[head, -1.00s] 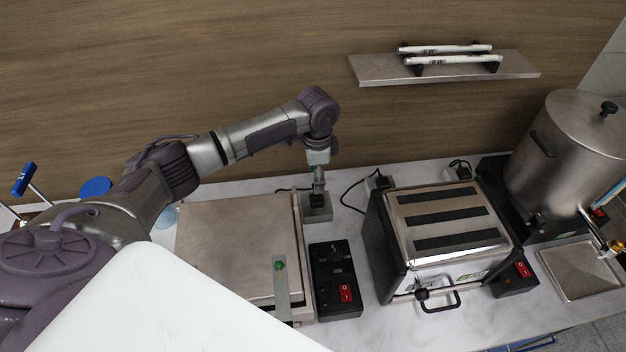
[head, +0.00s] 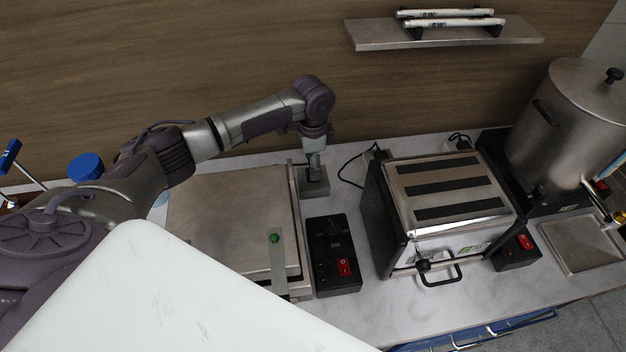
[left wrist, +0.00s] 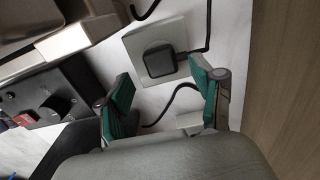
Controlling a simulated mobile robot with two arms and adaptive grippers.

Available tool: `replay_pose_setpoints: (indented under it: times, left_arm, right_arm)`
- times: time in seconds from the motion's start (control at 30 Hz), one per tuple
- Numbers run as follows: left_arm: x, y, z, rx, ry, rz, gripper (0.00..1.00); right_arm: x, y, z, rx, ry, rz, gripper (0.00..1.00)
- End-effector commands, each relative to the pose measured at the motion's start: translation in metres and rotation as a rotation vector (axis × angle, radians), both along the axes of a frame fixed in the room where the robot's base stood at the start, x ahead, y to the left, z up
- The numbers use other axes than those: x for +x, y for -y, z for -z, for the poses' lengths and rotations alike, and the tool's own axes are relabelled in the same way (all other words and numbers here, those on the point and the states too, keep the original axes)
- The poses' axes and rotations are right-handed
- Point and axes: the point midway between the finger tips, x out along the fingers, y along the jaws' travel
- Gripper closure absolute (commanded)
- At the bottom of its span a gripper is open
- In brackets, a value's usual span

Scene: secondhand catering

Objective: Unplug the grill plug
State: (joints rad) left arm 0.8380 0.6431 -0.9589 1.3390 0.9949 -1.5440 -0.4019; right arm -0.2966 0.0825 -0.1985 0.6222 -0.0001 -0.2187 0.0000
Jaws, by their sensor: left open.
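The grill (head: 225,215) is a flat metal box on the counter in the head view, with its black control box (head: 335,255) to its right. A grey socket box (head: 318,188) stands behind the control box. In the left wrist view the black grill plug (left wrist: 160,60) sits in the pale socket plate (left wrist: 130,42), with its cable leaving it. My left gripper (left wrist: 161,72) is open, its green-padded fingers on either side of the plug and apart from it. In the head view the left gripper (head: 313,166) points down over the socket and mostly hides the plug. My right gripper is not in view.
A slotted toaster (head: 445,200) stands to the right of the socket, with a black cable (head: 352,165) behind its left side. A metal urn (head: 570,130) stands further right. A wall shelf (head: 445,35) hangs above. Bare counter lies before the toaster.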

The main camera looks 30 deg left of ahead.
Motion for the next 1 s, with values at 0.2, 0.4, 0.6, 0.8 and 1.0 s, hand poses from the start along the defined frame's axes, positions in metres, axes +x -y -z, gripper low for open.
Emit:
replay_pose_setpoints:
  times: [0.2, 0.4, 0.6, 0.8, 1.0]
  left_arm:
    - [0.000, 0.000, 0.030, -0.001, -0.002, -0.002, 0.33]
    - [0.000, 0.000, 0.036, -0.001, 0.000, -0.001, 0.33]
    - [0.000, 0.000, 0.036, -0.001, -0.002, -0.001, 0.33]
    - [0.000, 0.000, 0.036, -0.001, -0.002, -0.001, 0.33]
    - [0.000, 0.000, 0.035, 0.000, -0.002, -0.001, 0.33]
  right_arm:
    - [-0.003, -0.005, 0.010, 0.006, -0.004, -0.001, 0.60]
    - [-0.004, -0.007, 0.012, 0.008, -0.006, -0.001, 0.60]
    - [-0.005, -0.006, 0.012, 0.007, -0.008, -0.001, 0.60]
    - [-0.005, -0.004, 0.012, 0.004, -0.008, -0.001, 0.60]
    - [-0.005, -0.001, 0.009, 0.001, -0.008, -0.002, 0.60]
